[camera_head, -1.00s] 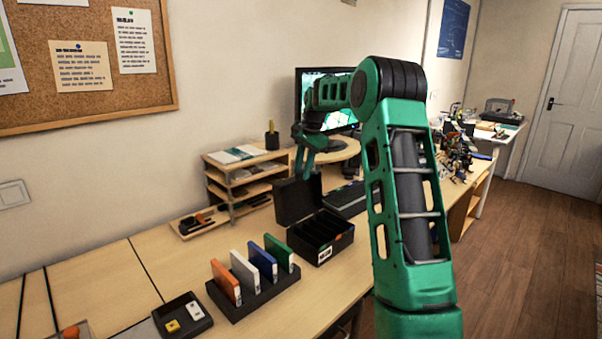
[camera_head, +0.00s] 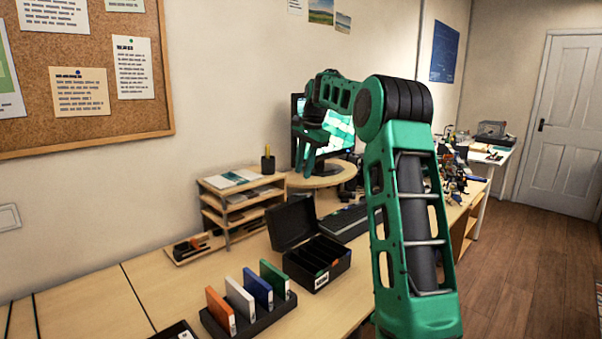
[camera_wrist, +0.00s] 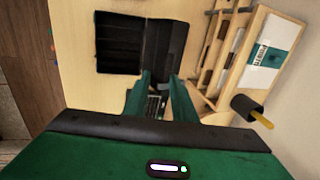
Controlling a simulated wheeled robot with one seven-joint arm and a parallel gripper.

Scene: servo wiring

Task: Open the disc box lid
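The black disc box (camera_head: 334,272) stands on the desk with a white label on its front. Its lid (camera_head: 291,222) is open and stands up at the back of the box, leaving the slotted inside showing. In the wrist view the box (camera_wrist: 118,42) and the raised lid (camera_wrist: 166,42) lie ahead of the fingers. My gripper (camera_head: 309,166) is above and behind the lid, apart from it, in front of the monitor. Its two green fingers (camera_wrist: 163,88) are spread with a gap between them and hold nothing.
A black rack (camera_head: 250,322) with orange, white, blue and green cases stands in front of the box. A wooden shelf (camera_head: 232,212) and a pen cup (camera_head: 268,163) are to the left. A keyboard (camera_head: 343,222) and monitor (camera_head: 335,135) are behind.

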